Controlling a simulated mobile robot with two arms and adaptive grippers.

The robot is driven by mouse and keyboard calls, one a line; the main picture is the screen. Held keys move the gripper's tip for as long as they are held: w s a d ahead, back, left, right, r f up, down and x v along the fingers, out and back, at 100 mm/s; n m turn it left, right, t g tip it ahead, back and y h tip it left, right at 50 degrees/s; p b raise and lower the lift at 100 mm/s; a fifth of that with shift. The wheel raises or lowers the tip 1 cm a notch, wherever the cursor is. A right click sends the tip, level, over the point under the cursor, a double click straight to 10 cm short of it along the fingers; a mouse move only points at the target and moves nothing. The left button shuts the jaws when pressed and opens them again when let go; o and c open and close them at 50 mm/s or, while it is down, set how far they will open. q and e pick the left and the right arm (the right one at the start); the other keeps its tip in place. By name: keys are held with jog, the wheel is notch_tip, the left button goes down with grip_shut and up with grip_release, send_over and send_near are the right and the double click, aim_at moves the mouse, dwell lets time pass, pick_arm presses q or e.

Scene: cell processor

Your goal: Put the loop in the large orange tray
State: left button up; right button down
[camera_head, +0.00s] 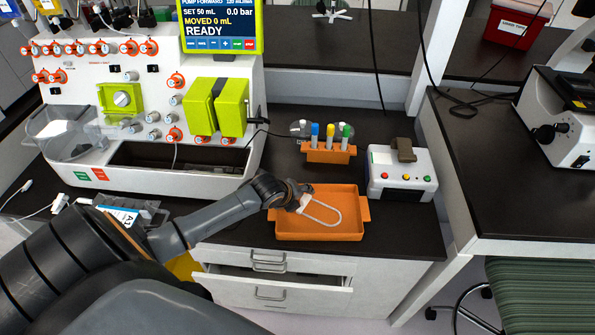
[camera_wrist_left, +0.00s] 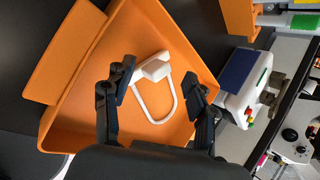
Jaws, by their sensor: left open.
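The large orange tray (camera_head: 345,194) lies on the dark counter in the head view and fills much of the left wrist view (camera_wrist_left: 110,52). The white loop (camera_head: 323,219) is inside the tray; it has a block-like end and a thin U-shaped part, which show in the left wrist view (camera_wrist_left: 154,69). My left gripper (camera_head: 303,197) is over the tray. In the left wrist view its open fingers (camera_wrist_left: 161,84) are on either side of the loop, with gaps between them and it. My right gripper is not in view.
Behind the tray stands a small orange rack (camera_head: 328,155) with capped tubes. A white box with coloured buttons (camera_head: 402,182) is to the right. The large white cell processor (camera_head: 160,165) stands at the left. A drawer (camera_head: 270,286) below the counter is partly open.

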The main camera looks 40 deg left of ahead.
pick_arm(q)
jog(key=v, duration=1.2)
jog(key=s+d+f+n+g, duration=0.1)
jog(key=s+d+n+g, duration=0.1)
jog(key=s+d+n, duration=0.75)
jog(key=s+d+f+n+g, duration=0.1)
jog(key=s+d+n+g, duration=0.1)
jog(key=s+d+n, duration=0.65)
jog(key=s+a+f+n+g, duration=0.1)
jog(key=s+f+n, duration=0.1)
jog(key=f, duration=1.2)
jog(key=s+a+f+n, duration=0.1)
jog(key=a+f, duration=0.1)
jog(key=f, duration=1.2)
jog(key=s+a+f+g+b, duration=0.1)
jog(key=s+a+f, duration=0.2)
jog(key=s+f, duration=1.3)
jog(key=shift+s+g, duration=0.3)
jog(key=shift+s, duration=0.05)
